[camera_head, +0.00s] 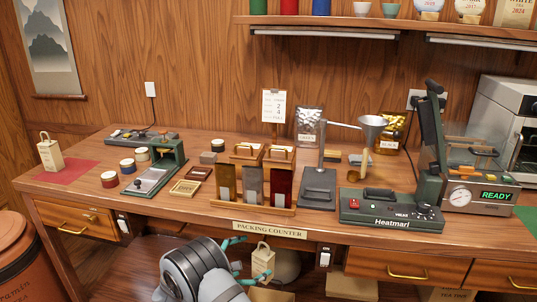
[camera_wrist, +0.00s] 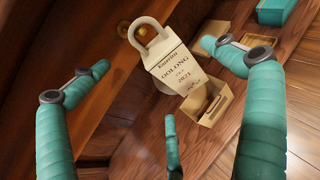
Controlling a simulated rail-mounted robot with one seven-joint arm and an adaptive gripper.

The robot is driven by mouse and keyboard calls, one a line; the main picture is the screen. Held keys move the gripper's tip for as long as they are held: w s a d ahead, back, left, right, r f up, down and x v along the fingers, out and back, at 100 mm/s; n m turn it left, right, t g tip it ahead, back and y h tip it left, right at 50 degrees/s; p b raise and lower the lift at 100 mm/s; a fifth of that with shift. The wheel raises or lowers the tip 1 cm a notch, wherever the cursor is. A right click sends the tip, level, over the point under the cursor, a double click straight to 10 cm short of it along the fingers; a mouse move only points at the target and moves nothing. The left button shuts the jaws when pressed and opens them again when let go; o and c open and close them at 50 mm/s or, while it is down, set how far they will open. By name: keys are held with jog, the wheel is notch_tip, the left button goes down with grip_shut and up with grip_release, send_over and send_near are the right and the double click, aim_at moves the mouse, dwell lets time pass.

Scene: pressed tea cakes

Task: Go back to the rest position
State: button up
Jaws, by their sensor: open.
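My gripper (camera_head: 247,259) is in front of the counter, below its front edge, in the head view. Its teal fingers are spread apart and open in the wrist view (camera_wrist: 157,76). A cream packet with a loop handle (camera_head: 263,260) shows just beyond the fingers.
The packing counter (camera_head: 110,215) stands ahead, with drawers below. An orange bin (camera_head: 22,260) stands at left.

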jog(key=shift+w+d+f, duration=0.3)
jog(key=shift+w+d, duration=0.1)
jog(key=shift+w, duration=0.05)
jog(key=shift+s+r, duration=0.1)
